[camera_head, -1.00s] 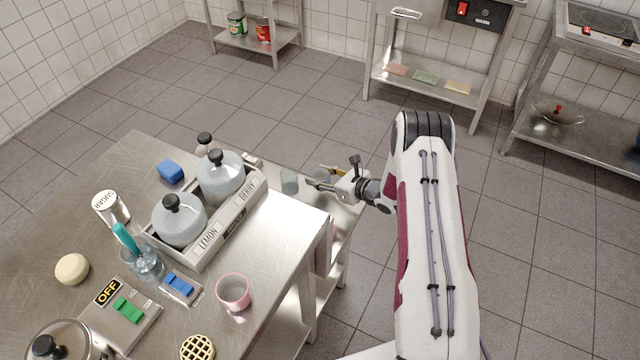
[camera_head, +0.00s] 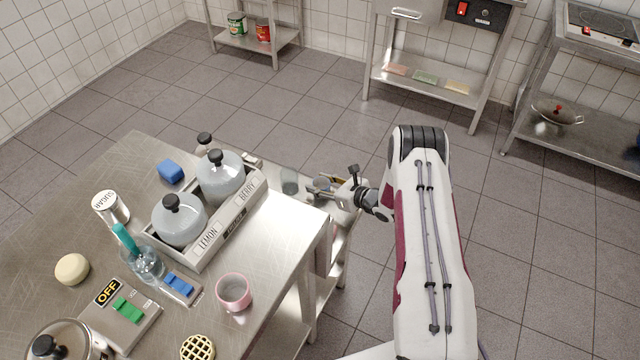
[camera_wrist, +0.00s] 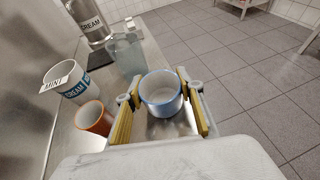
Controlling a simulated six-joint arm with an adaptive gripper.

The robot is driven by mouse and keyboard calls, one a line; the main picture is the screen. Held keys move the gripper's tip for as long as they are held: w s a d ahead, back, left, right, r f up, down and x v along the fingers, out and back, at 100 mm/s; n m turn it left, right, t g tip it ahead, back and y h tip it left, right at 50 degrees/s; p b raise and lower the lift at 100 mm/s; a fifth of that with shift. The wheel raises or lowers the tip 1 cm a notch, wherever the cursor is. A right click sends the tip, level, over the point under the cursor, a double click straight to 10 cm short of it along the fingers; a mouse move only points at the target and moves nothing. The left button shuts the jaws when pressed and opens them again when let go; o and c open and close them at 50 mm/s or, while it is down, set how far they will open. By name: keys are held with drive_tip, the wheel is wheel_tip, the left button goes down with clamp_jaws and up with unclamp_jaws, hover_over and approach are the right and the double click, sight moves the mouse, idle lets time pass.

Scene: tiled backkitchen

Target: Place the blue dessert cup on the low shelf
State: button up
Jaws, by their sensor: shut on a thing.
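My gripper (camera_wrist: 160,108) is shut on the blue dessert cup (camera_wrist: 160,104), with yellow-padded fingers on both sides of it in the wrist view. The cup is upright, pale inside and looks empty. In the head view my gripper (camera_head: 328,187) is beyond the right end of the worktable, over a lower metal surface (camera_head: 306,190), with the cup mostly hidden by the fingers. I cannot tell whether the cup touches that surface, or whether this is the low shelf.
The worktable (camera_head: 275,285) holds lidded pots (camera_head: 180,222) and a pink cup (camera_head: 234,291). Floor is clear on the right.

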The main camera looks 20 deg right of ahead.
drive_tip(key=shift+f, duration=0.1)
drive_tip(key=o, duration=1.2)
drive_tip(key=shift+c, duration=0.2)
drive_tip(key=shift+s, duration=0.1)
drive_tip(key=shift+v, duration=3.7)
